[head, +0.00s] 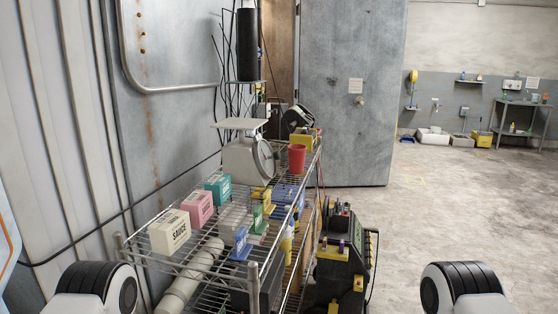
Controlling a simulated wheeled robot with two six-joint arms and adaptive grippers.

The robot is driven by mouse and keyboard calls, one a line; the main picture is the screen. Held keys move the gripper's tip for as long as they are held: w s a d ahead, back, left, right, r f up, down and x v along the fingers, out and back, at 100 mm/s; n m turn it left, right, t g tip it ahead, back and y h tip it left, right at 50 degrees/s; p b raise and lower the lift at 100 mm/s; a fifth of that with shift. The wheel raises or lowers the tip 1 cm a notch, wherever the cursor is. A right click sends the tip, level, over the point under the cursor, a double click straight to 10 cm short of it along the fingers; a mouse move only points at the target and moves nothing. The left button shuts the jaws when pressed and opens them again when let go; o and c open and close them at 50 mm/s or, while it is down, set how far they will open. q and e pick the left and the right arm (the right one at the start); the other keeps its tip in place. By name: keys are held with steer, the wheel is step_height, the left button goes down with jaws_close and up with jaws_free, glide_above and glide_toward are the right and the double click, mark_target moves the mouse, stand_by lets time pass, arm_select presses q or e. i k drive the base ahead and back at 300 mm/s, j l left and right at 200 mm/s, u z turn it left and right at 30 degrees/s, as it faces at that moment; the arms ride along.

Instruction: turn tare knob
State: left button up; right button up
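A grey kitchen scale (245,158) with a flat square pan (240,124) stands on the top shelf of a wire rack. Its round dial (265,161) faces right and is seen at a steep angle. I cannot make out the tare knob at this size. My arms show only as white and black rounded parts at the bottom left and bottom right. Neither gripper is in view.
A black and yellow machine (342,255) stands right of the rack. Open floor (440,215) lies further right.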

mark_target(277, 155)
steer(key=i+l+u, duration=0.25)
steer(key=i+l, duration=0.25)
steer(key=i+l+u, duration=0.25)
steer(key=i+l, duration=0.35)
